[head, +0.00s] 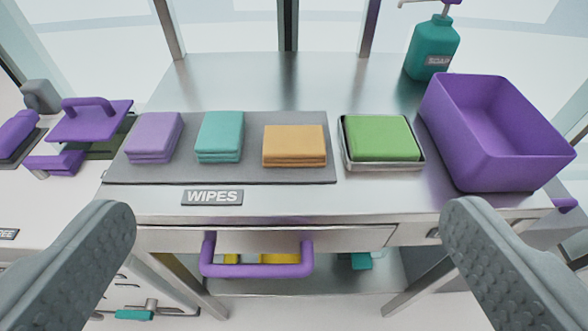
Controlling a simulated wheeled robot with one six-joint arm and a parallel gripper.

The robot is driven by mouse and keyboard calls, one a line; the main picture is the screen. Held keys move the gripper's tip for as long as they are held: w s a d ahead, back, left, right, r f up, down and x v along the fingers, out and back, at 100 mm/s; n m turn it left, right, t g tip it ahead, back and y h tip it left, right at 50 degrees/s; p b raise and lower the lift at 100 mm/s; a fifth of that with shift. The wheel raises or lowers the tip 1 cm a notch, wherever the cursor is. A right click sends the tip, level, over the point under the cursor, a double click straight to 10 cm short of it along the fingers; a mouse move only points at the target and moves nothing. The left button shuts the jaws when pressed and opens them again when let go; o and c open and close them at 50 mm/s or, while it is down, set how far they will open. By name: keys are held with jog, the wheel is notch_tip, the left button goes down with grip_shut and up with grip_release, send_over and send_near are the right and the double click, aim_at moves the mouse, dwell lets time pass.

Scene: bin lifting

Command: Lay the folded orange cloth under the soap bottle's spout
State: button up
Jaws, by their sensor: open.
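The folded orange cloth (295,146) lies at the right end of a grey mat (222,175) on the metal counter. The teal soap bottle (432,50) stands upright at the back right of the counter, behind a purple bin. Its purple pump top is partly cut off by the top edge, with a spout pointing left. The counter below the spout is bare. My gripper (287,235) is open and empty, its two grey fingers wide apart in the foreground, in front of the counter and short of the cloth.
A folded purple cloth (154,138) and a teal cloth (220,137) share the mat. A green cloth (381,138) sits in a metal tray (385,168). The purple bin (492,165) stands at the right. A purple handle (258,270) juts below the front edge.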

jog(key=w+g, duration=0.4)
jog(key=w, duration=0.6)
jog(key=g, duration=0.6)
send_near(294, 139)
jog(key=x, duration=0.4)
jog(key=shift+a, duration=0.1)
jog(key=shift+x, duration=2.65)
jog(key=c, duration=0.8)
jog(key=shift+o, duration=0.2)
